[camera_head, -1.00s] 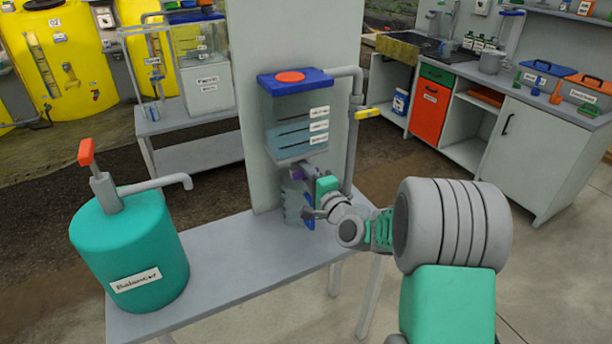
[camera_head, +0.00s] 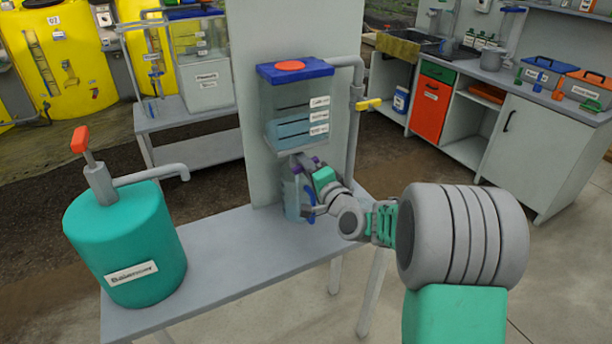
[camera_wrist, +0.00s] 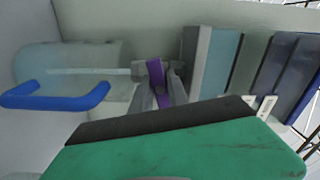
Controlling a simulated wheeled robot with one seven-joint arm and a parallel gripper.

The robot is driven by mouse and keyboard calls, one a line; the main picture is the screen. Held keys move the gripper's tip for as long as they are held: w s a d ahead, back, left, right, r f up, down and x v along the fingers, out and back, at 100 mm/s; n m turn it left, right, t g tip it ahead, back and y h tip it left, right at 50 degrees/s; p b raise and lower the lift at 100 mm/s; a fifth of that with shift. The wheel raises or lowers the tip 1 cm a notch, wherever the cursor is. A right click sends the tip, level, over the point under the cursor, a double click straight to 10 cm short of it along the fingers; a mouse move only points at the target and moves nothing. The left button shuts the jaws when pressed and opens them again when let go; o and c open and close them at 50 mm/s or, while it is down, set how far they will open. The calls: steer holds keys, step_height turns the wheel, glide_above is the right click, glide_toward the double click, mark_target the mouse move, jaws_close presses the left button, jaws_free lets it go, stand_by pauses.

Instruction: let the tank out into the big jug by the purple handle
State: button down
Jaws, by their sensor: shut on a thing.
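The clear tank (camera_head: 296,112) with a blue lid and red cap is fixed to the grey panel and holds bluish liquid. The purple handle (camera_head: 311,162) is on the outlet valve below it. My gripper (camera_wrist: 161,90) is shut on the purple handle, which shows between the fingers in the wrist view (camera_wrist: 158,82). The clear jug (camera_head: 290,198) with a blue handle (camera_wrist: 62,101) stands on the bench under the outlet, partly hidden by my gripper. In the wrist view a pale streak, apparently liquid, runs from the outlet into the jug (camera_wrist: 60,60).
A pipe with a yellow valve handle (camera_head: 368,104) runs beside the tank. A green "Balancer" tank (camera_head: 130,250) with a red-topped pump and spout stands at the bench's left. The grey bench (camera_head: 235,258) is clear between it and the jug.

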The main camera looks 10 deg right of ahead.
steer(key=n+b, duration=0.2)
steer(key=f+n+b, duration=0.1)
steer(key=n+b, duration=0.2)
steer(key=shift+b, duration=0.3)
steer(key=n+b, duration=0.4)
steer(key=b, duration=0.1)
steer(key=shift+b, duration=0.3)
steer(key=n+b, duration=0.3)
steer(key=b, duration=0.2)
steer(key=shift+r+n, duration=0.1)
steer(key=shift+n, duration=0.3)
steer(key=shift+r+n, duration=0.3)
steer(key=shift+r, duration=0.05)
steer(key=c, duration=1.2)
jaws_free()
steer(key=shift+c, duration=0.2)
steer(key=b+v, duration=0.4)
steer(key=v, duration=0.3)
